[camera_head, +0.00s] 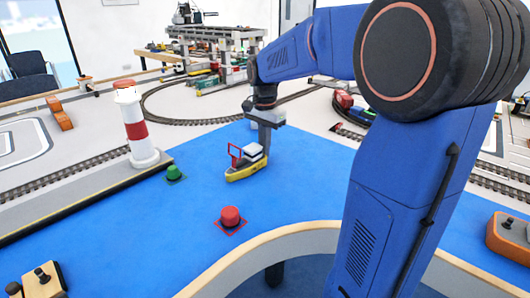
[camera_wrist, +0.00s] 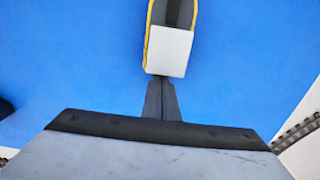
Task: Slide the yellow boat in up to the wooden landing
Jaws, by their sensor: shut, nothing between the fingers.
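The yellow boat (camera_head: 245,175) sits on the blue water surface in the middle of the head view, with a white cabin and a thin red frame standing up at its left end. In the wrist view its white cabin (camera_wrist: 169,50) is just beyond my fingertips. My gripper (camera_head: 264,146) is shut, pointing down at the boat's right end, close behind the cabin. The shut fingers (camera_wrist: 161,98) show dark in the wrist view. I cannot tell whether they touch the boat. I cannot make out the wooden landing for sure; a grey-brown ledge (camera_head: 70,205) runs along the water's left side.
A red buoy (camera_head: 230,216) and a green buoy (camera_head: 174,173) stand on the blue surface near the boat. A red-and-white lighthouse (camera_head: 135,125) stands on the left. Railway track (camera_head: 55,178) runs beside the ledge. Open blue surface lies left of the boat.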

